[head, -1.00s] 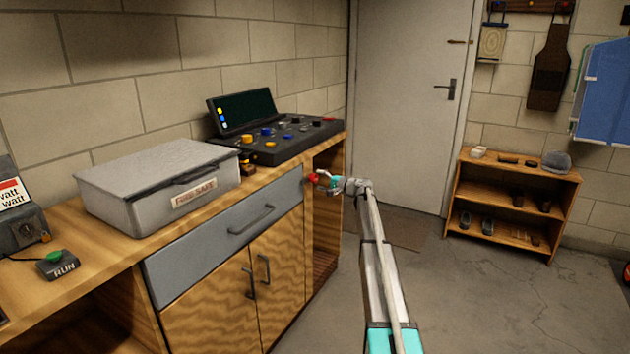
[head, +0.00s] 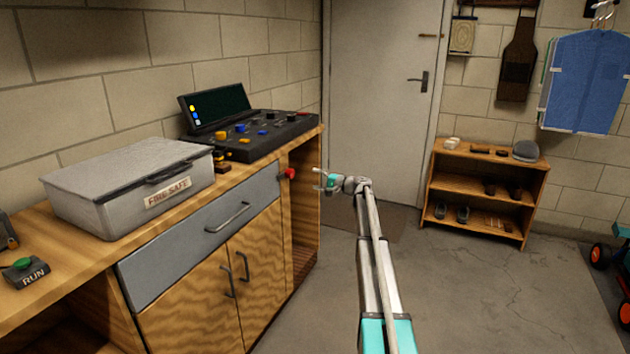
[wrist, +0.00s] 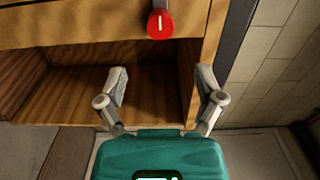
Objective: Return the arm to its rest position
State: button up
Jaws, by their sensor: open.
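My gripper (head: 318,180) is at the end of my extended arm, in the middle of the head view. It is open and empty, just right of a red knob (head: 290,173) on the front edge of the wooden workbench (head: 300,158). A gap shows between the fingertips and the knob. In the wrist view my two fingers (wrist: 160,85) are spread apart with nothing between them. The red knob (wrist: 160,24) is beyond them on the bench's wooden front, above an open cubby.
A grey fire safe box (head: 120,180) and a control panel (head: 255,135) stand on the bench. A RUN button (head: 24,268) sits at the left. A low shelf (head: 480,215) stands by the door (head: 375,90). The floor between is clear.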

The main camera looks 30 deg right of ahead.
jog(key=s+a+f+n+g+h, duration=0.1)
jog(key=s+a+f+n+g, duration=0.2)
jog(key=s+a, duration=0.45)
jog(key=s+a+f+n+g, duration=0.1)
jog(key=s+a+f+g, duration=0.3)
jog(key=a, duration=0.7)
jog(key=s+a+f+n+g+h, duration=0.1)
jog(key=s+a+f+n+g, duration=0.1)
jog(key=s+a+f, duration=0.45)
jog(key=s+a+f+n+g+h, duration=0.1)
jog(key=s+a+f+g+h, duration=0.2)
jog(key=s, duration=0.7)
jog(key=s+a+n+h, duration=0.25)
jog(key=s+a, duration=0.25)
jog(key=s, duration=0.6)
jog(key=s+a+f+n+g+h, duration=0.15)
jog(key=s+a+h, duration=0.25)
jog(key=s, duration=0.6)
notch_tip(320, 180, up, 32)
jog(key=w+p, duration=0.1)
jog(key=p, duration=3.1)
jog(key=shift+m+g+p, duration=0.3)
jog(key=shift+m+g, duration=0.05)
jog(key=shift+m, duration=0.05)
jog(key=shift+a+y, duration=0.1)
jog(key=shift+y, duration=0.15)
